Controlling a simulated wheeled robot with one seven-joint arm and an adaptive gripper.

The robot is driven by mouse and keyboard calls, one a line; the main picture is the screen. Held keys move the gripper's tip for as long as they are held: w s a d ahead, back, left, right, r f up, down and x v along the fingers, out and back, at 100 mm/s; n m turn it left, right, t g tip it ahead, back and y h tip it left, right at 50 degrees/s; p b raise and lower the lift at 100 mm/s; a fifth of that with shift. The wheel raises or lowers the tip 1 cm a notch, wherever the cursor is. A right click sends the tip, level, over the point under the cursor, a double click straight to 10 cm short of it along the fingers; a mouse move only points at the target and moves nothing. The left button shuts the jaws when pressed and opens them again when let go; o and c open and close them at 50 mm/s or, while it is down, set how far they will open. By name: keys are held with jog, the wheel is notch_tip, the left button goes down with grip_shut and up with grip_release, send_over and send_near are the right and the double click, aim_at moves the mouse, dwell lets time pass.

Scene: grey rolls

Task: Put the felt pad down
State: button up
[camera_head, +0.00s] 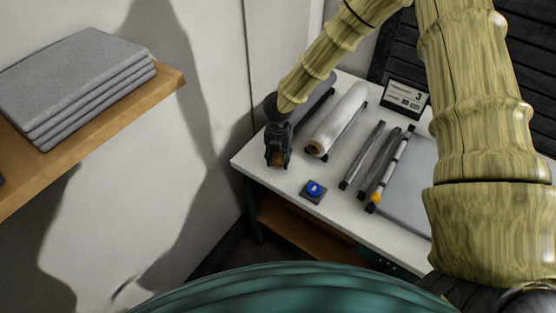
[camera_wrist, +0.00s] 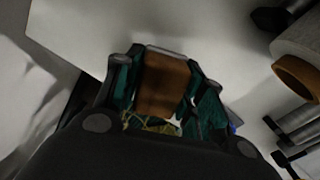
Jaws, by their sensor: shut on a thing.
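The felt pad (camera_wrist: 165,85) shows in the wrist view as a small brown block with a pale grey far edge. It sits between the two green-lined fingers of my gripper (camera_wrist: 162,92), which is shut on it. In the head view my gripper (camera_head: 278,158) points down over the left part of the white table (camera_head: 340,213), with a bit of the brown pad (camera_head: 277,158) between its fingers. I cannot tell for sure whether the pad touches the tabletop. The fingers hide the pad's sides.
A pale roll (camera_head: 338,118) and a dark roll (camera_head: 318,93) lie right of my gripper. A blue button (camera_head: 314,188) is nearer the front. Dark bars (camera_head: 362,155), a yellow-tipped rod (camera_head: 390,170) and a grey sheet (camera_head: 412,185) lie further right. A shelf (camera_head: 130,107) holds grey slabs (camera_head: 75,80).

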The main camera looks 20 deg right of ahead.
aim_at(278, 163)
notch_tip(278, 163, down, 2)
jog(key=shift+f+p, duration=0.1)
jog(key=shift+p, duration=0.3)
jog(key=shift+f+b, duration=0.3)
jog(key=o, duration=1.1)
jog(key=shift+s, duration=0.15)
jog(key=shift+o, duration=0.7)
jog(key=shift+f, duration=0.15)
jog(key=shift+r, duration=0.2)
jog(key=shift+w+r, duration=0.2)
jog(key=shift+r, duration=0.25)
notch_tip(278, 163, up, 12)
jog(key=b, duration=0.3)
jog(key=shift+s+f, duration=0.1)
jog(key=shift+f, duration=0.05)
